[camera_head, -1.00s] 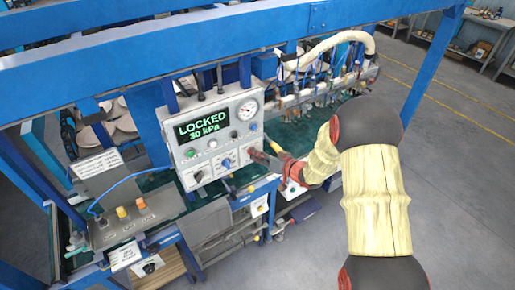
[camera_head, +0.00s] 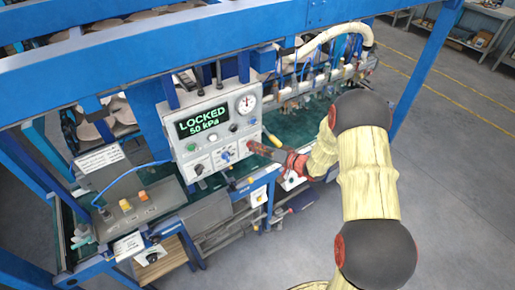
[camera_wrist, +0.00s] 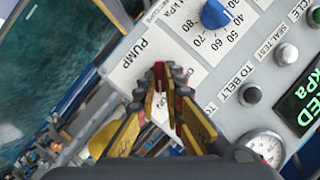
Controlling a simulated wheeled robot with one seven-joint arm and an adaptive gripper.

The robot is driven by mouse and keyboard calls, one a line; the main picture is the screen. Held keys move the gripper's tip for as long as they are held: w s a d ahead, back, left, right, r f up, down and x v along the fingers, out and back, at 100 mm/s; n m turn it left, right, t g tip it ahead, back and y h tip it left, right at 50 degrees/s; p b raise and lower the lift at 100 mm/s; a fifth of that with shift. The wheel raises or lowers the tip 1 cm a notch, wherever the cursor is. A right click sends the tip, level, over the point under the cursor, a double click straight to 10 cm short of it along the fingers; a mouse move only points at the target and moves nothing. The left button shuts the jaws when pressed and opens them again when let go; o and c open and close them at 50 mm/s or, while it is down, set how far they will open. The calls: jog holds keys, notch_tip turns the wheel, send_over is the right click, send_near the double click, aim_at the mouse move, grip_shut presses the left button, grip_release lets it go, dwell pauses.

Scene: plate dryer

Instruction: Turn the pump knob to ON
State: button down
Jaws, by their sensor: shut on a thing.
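The red pump knob (camera_wrist: 158,76) sits on the white control panel (camera_wrist: 210,75), under the word PUMP in the wrist view. My gripper (camera_wrist: 160,82) is shut on the knob, with its fingertips on either side of it. The fingers cover much of the knob and the lettering around it, so I cannot tell where the knob points. In the head view my gripper (camera_head: 252,147) reaches the panel's lower right from the right, hiding the knob. The display (camera_head: 203,122) reads LOCKED and 50 kPa.
A blue dial (camera_wrist: 215,14) with pressure marks is beside the pump area. Small buttons (camera_wrist: 249,94) and a round gauge (camera_wrist: 265,147) are close to my gripper. Open floor (camera_head: 455,180) is on the right.

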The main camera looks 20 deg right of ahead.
jog(key=c, duration=2)
grip_release()
jog(key=shift+o, duration=0.5)
jog(key=v, duration=1.2)
